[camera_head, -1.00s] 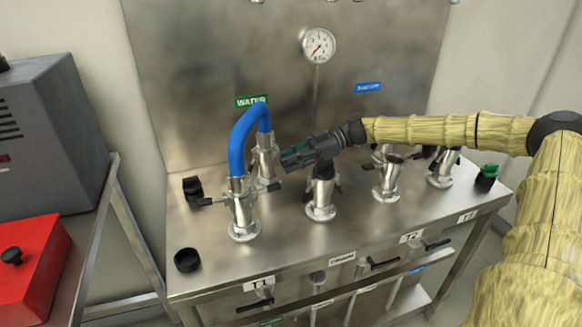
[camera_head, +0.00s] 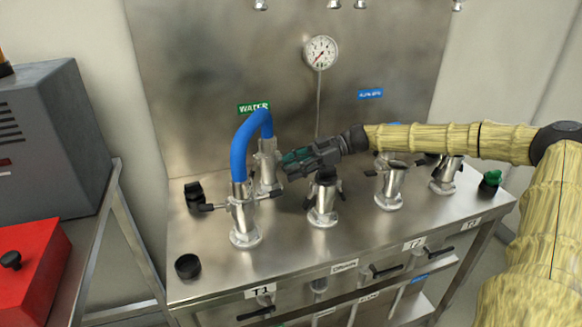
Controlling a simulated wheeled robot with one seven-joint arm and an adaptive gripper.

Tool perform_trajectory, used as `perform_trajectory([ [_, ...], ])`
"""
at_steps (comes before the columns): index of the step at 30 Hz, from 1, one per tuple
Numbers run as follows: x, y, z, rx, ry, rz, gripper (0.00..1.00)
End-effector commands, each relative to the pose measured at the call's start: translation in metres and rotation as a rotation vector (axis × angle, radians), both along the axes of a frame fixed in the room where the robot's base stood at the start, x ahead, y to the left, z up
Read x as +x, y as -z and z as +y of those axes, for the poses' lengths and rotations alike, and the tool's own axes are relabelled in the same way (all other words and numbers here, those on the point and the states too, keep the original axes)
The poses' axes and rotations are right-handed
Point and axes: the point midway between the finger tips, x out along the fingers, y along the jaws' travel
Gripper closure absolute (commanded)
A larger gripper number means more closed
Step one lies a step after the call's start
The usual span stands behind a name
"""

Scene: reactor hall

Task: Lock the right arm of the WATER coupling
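The WATER coupling (camera_head: 242,215) is a steel fitting at the front left of the bench, with the blue hose (camera_head: 240,150) on top. The hose arches back to a second steel fitting (camera_head: 267,168) under the green WATER label (camera_head: 254,108). The coupling's left arm (camera_head: 212,207) sticks out to the left, roughly level. Its right arm (camera_head: 268,195) sticks out to the right, also roughly level. My gripper (camera_head: 288,163) is right of the hose, above and right of the right arm, apart from it in the picture. Its finger gap is not clear, and nothing shows held.
A capped steel fitting (camera_head: 322,205) stands just below my gripper. More fittings (camera_head: 389,187) stand to the right, before a green cap (camera_head: 490,181). A gauge (camera_head: 321,52) is on the back panel.

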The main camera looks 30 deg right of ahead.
Motion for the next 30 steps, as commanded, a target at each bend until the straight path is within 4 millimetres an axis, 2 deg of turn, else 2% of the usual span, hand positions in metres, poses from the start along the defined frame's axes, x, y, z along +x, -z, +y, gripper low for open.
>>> perform_trajectory([
  [4,0.000,-0.003,0.000,0.000,0.000,0.000,0.61],
  [8,0.000,-0.014,0.000,0.001,-0.001,-0.002,0.61],
  [21,0.001,-0.081,0.001,-0.001,-0.002,-0.004,0.61],
  [30,0.001,-0.100,0.001,0.000,-0.001,0.000,0.61],
])
